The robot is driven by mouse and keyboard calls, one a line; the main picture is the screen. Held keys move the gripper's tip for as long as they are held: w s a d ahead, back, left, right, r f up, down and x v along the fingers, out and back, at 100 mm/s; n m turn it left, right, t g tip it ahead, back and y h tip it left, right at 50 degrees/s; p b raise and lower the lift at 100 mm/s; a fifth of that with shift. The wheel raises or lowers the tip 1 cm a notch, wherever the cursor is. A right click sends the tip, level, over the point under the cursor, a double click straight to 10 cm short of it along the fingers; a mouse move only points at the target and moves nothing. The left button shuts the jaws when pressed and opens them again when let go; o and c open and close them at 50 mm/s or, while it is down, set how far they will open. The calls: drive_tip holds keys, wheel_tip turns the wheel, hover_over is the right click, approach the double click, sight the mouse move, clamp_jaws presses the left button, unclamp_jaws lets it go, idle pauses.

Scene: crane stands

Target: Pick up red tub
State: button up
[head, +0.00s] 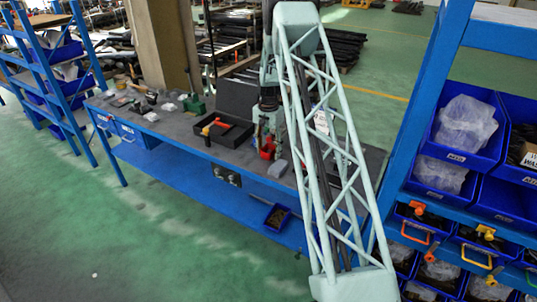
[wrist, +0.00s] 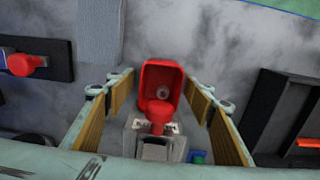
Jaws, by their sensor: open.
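The red tub (head: 267,151) is on the grey workbench in the head view, partly hidden by my gripper and arm. In the wrist view the red tub (wrist: 161,80) shows as an open red container with a small round grey thing inside. My gripper (wrist: 161,92) is open, with one finger to the left and one to the right of the tub. Gaps show between the fingers and the tub. In the head view my gripper (head: 267,127) is low over the bench; its fingertips are hard to make out.
A black tray (head: 222,130) with a red-orange item lies left of the tub on the workbench (head: 190,135). A grey block (head: 277,168) lies near the bench's front edge. Blue shelving with bins (head: 460,158) stands at the right. Green floor is clear in front.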

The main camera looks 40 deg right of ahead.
drive_tip(key=shift+c, duration=0.7)
drive_tip(key=c, duration=0.8)
drive_tip(key=shift+r, duration=0.1)
drive_tip(key=shift+c, duration=0.2)
drive_tip(key=shift+r, duration=0.7)
drive_tip(key=s+a+b, duration=0.2)
drive_tip(key=s+a, duration=0.1)
drive_tip(key=a, duration=0.7)
drive_tip(key=s+a+b, duration=0.2)
drive_tip(key=s+a, duration=0.2)
drive_tip(key=a, duration=0.6)
drive_tip(key=s+a+b, duration=0.2)
drive_tip(key=s+a, duration=0.1)
drive_tip(key=a, duration=0.7)
drive_tip(key=shift+s+b, duration=0.25)
drive_tip(key=shift+b, duration=0.15)
drive_tip(key=shift+a, duration=0.1)
